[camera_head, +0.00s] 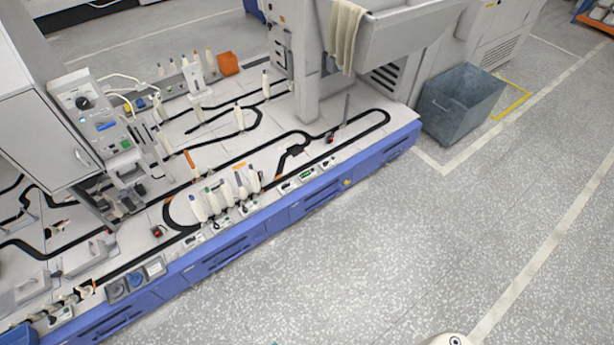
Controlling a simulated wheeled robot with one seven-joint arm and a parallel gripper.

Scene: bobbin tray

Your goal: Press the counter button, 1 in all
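I cannot tell for sure which part is the counter button. Along the front edge of the bench are small devices: one with a green face (307,175), and a grey box with a round blue top (137,278). A darker grey box (117,288) stands to its left and a light one (155,267) to its right. On the upright panel at the left is a dark round knob (83,103) and a green square (126,144). My gripper is not in view.
The white bench top carries black looped tracks, several upright bobbins (226,191), and an orange box (228,63). Its front is blue (235,257). A grey bin (462,101) stands right of the bench. The speckled floor (400,250) in front is clear.

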